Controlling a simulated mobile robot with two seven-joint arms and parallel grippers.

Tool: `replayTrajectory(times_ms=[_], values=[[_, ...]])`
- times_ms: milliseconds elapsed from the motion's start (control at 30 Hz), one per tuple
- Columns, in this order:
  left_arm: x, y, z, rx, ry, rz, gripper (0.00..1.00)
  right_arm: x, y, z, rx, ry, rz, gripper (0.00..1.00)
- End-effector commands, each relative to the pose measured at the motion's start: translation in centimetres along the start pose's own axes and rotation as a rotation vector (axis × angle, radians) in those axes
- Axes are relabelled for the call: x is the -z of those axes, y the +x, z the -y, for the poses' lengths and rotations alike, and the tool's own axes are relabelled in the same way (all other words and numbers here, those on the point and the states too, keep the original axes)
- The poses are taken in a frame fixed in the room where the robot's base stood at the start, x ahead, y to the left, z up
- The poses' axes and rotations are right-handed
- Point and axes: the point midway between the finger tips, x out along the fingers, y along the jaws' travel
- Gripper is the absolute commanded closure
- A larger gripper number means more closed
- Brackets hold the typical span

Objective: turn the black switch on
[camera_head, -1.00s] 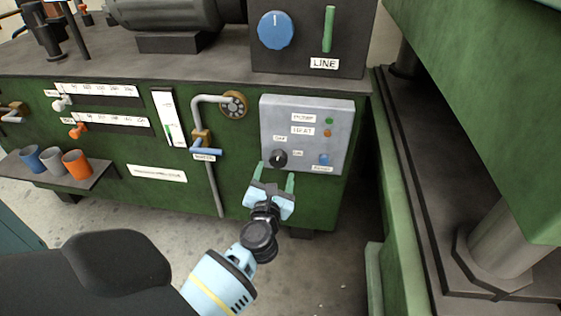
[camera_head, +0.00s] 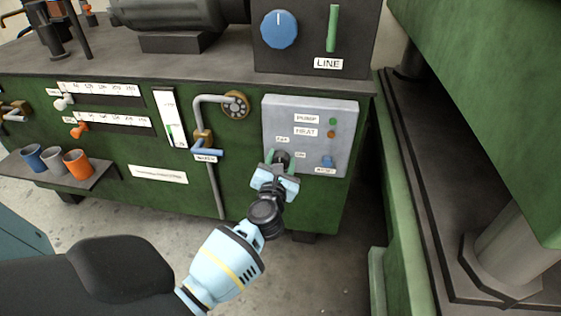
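The black switch (camera_head: 281,157) is a round dark knob low on the left of the grey panel (camera_head: 345,108), between small labels that look like OFF and ON. My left gripper (camera_head: 280,160) is at the knob, with its green fingers on either side of it and its light-blue body just below. The fingers and body partly hide the knob, so its pointer cannot be read. The fingers are apart; I cannot tell whether they touch the knob. My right gripper is not in view.
On the same panel are a green light (camera_head: 333,121), an orange light (camera_head: 331,134) and a blue switch (camera_head: 327,162). A grey pipe with a blue-handled valve (camera_head: 207,154) stands to the left. A large green machine (camera_head: 480,90) stands close on the right.

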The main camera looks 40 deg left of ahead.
Motion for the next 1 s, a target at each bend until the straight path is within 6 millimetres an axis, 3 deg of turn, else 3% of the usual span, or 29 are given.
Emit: replayTrajectory(times_ms=[33,133,567,1000], values=[[0.0,0.0,0.0,0.000,0.000,0.000,0.65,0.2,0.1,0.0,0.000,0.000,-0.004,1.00],[0.0,0.0,0.0,0.000,0.000,0.000,0.78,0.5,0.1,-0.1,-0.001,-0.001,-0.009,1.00],[-0.2,-0.1,0.0,0.001,0.093,-0.001,0.78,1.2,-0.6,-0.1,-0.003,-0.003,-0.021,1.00],[-0.2,-0.1,0.1,0.002,0.470,-0.002,0.78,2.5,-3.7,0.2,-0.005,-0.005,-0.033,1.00]])
